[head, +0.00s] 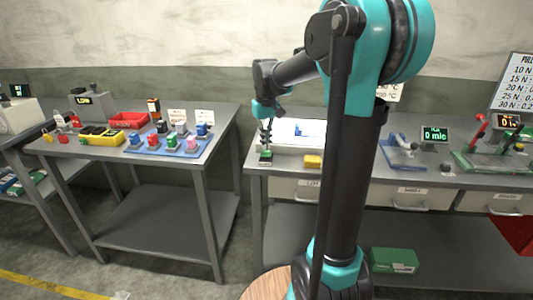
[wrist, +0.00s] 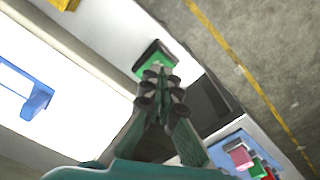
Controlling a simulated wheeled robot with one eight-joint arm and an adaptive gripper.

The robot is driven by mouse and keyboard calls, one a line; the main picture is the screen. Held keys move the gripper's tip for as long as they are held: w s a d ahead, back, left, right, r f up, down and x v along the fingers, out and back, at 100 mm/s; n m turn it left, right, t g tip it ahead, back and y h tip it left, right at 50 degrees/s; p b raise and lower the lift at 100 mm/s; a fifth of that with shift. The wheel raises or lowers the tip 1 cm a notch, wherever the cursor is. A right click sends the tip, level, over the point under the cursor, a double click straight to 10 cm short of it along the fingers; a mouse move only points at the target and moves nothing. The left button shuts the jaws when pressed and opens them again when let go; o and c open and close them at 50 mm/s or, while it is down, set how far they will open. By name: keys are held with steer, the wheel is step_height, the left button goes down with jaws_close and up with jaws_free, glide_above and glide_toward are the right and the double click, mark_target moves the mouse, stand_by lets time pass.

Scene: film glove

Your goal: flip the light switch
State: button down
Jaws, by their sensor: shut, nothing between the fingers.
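A small dark box with a green top, seemingly the light switch (head: 265,158), sits at the front left corner of the right bench. In the wrist view the switch (wrist: 146,52) lies just beyond my fingertips, which cover part of its green face. My gripper (head: 266,147) points down above the switch, with its fingers together and nothing between them. In the wrist view my gripper (wrist: 158,70) overlaps the switch's near edge. I cannot tell whether it touches the switch, and the switch's position is hidden.
A bright white light panel (head: 297,131) with a blue piece (wrist: 36,103) lies beside the switch. A yellow block (head: 313,161) is close to the right. The left table (head: 215,140) holds a blue tray, a red bin and several small items. A gap separates the two tables.

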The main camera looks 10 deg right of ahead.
mark_target(266, 154)
steer(key=shift+f, duration=1.45)
stand_by(0.7)
steer(key=shift+r, duration=3.55)
steer(key=s+d+f+m+t, duration=0.1)
steer(key=s+d+f+t, duration=0.1)
steer(key=s+f, duration=0.8)
steer(key=s+d+f+m+t, duration=0.1)
steer(key=s+d+f+t, duration=0.1)
steer(key=s+f, duration=0.8)
steer(key=shift+s+f, duration=0.35)
steer(key=shift+s, duration=0.65)
steer(key=shift+d, duration=0.15)
